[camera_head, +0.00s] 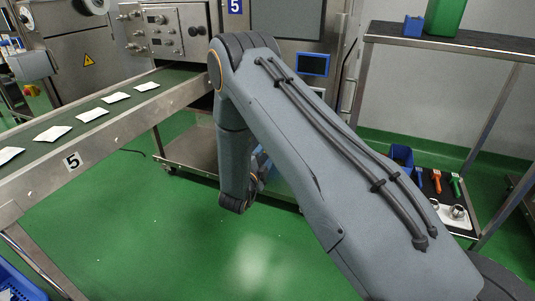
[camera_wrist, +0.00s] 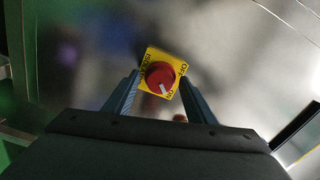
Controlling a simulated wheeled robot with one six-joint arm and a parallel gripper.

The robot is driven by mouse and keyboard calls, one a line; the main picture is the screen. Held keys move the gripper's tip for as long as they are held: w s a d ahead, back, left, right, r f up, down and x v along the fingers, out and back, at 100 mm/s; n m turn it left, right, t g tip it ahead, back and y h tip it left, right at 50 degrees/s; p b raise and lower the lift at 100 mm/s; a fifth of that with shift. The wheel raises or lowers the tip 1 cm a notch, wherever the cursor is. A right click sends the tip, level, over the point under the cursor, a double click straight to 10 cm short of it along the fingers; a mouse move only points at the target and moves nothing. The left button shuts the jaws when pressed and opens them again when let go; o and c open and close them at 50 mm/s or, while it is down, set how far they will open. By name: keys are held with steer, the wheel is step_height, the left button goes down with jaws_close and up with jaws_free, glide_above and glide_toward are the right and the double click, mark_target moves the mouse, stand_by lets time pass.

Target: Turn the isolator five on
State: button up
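The isolator, a round red knob (camera_wrist: 160,77) on a yellow plate (camera_wrist: 151,58), shows in the wrist view. The plate has lettering on the left, OFF at upper right and ON at lower right. The knob's white mark points to the lower right, towards ON. My gripper (camera_wrist: 159,82) is open, with one blue-grey finger on each side of the knob. Gaps show between fingers and knob; how near the tips are in depth I cannot tell. In the head view the isolator and my gripper are hidden behind my arm.
A conveyor (camera_head: 125,104) marked 5 carries several white teabag packets at left. The machine (camera_head: 285,60) with a blue 5 sign stands behind my arm. A steel table (camera_head: 450,40) with a tool tray under it stands at right. Green floor is clear in front.

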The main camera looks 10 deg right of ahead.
steer(key=p+v, duration=0.2)
steer(key=v, duration=0.5)
steer(key=shift+s+a, duration=0.25)
steer(key=shift+s, duration=0.05)
